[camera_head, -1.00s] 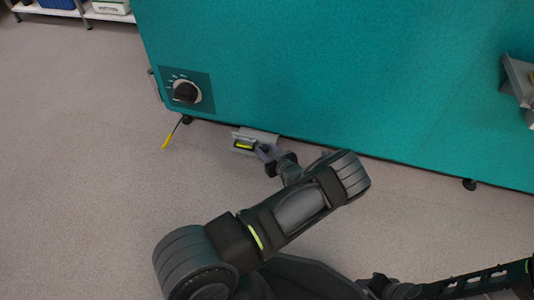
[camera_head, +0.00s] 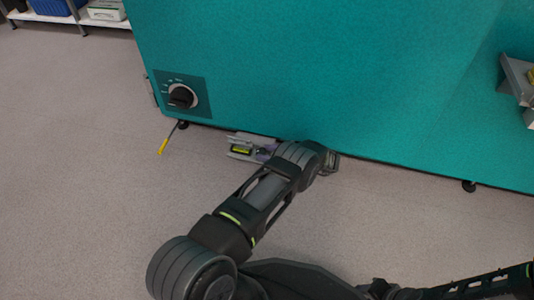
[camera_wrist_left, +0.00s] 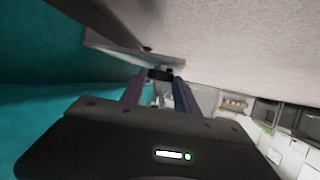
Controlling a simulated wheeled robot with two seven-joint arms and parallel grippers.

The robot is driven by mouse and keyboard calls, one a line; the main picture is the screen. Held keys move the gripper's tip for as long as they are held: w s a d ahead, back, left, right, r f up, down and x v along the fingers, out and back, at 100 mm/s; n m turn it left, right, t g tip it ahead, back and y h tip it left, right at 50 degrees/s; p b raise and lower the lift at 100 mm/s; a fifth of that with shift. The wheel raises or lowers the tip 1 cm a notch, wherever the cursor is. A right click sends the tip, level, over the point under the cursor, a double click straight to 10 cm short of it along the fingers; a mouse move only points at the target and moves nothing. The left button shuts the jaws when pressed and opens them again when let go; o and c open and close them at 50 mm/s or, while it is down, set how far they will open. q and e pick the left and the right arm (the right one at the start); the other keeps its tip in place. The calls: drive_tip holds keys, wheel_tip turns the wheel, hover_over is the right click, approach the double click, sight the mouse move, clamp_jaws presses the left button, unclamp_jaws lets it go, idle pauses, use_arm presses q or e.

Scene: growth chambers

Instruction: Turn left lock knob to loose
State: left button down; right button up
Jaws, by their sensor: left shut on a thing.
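A grey metal bracket (camera_head: 240,137) sits low at the front edge of the teal cabinet, with a yellow-green level vial (camera_head: 241,150) on it. My left gripper (camera_head: 266,148) reaches this bracket from the right; my forearm hides part of it. In the left wrist view, the two purplish fingers (camera_wrist_left: 158,92) are closed on a small black lock knob (camera_wrist_left: 160,73) under a grey plate (camera_wrist_left: 130,52). The knob's setting cannot be read. My right gripper is out of view.
The teal cabinet (camera_head: 330,70) fills the back. A black dial (camera_head: 181,97) is on its left corner, with a yellow-tipped tool (camera_head: 164,146) hanging below. Another grey bracket (camera_head: 516,78) is at the right. The grey floor (camera_head: 80,200) at left is clear.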

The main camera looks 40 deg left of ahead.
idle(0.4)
use_arm(q)
drive_tip(key=c, duration=0.9)
unclamp_jaws()
drive_tip(key=v, duration=0.7)
drive_tip(key=shift+d+p, duration=0.35)
drive_tip(key=shift+r, duration=0.1)
